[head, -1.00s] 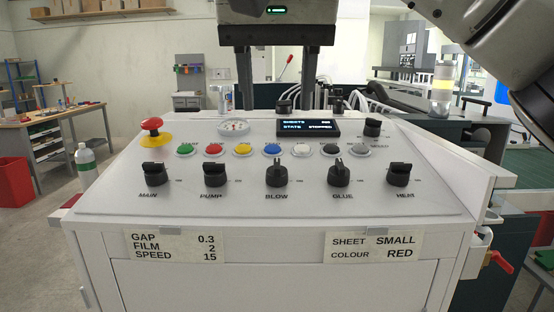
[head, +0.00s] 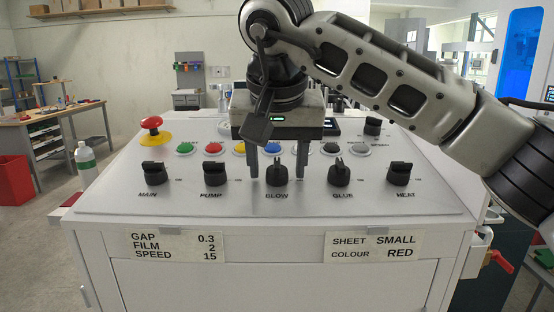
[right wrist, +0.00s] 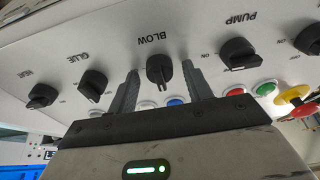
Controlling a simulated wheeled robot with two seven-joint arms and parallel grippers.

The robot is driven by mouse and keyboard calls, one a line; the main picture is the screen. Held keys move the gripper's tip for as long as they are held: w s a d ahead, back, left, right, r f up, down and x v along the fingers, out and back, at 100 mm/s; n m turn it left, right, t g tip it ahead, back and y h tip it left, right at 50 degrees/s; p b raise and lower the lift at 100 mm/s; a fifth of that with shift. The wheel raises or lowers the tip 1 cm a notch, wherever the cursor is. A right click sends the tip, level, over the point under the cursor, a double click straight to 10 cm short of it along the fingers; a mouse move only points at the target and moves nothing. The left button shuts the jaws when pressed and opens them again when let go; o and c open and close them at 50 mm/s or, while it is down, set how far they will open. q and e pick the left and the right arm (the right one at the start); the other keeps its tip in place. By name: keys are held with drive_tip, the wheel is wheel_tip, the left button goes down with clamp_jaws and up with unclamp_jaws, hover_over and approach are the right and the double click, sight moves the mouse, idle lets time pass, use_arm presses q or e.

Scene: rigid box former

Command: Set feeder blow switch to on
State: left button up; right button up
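The black BLOW knob (head: 277,174) is in the middle of the row of rotary switches on the sloped white panel (head: 120,199). My right gripper (head: 264,178) points down at it from above, fingers apart. In the right wrist view the BLOW knob (right wrist: 160,70) sits between the two open fingertips (right wrist: 160,75), with gaps on both sides and no visible contact. The knob's pale mark points toward the coloured buttons. My left gripper does not show in the head view.
The PUMP knob (head: 214,174) and GLUE knob (head: 339,173) flank BLOW closely. MAIN (head: 154,173) and HEAT (head: 400,174) knobs are further out. Coloured buttons lie behind the knobs, with a red emergency stop (head: 151,123) at the back left.

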drive_tip(key=c, duration=0.8)
drive_tip(key=shift+c, duration=0.2)
drive_tip(key=shift+m, duration=0.4)
drive_tip(key=m, duration=0.4)
drive_tip(key=shift+h, duration=0.4)
drive_tip(key=m, duration=0.4)
drive_tip(key=shift+r+m+h, duration=0.1)
drive_tip(key=shift+m+h, duration=0.2)
drive_tip(key=shift+h, duration=0.1)
drive_tip(key=m+g, duration=0.1)
drive_tip(key=m, duration=0.3)
drive_tip(key=shift+m, duration=0.3)
drive_tip(key=shift+m+g, duration=0.5)
drive_tip(key=shift+m, duration=1.5)
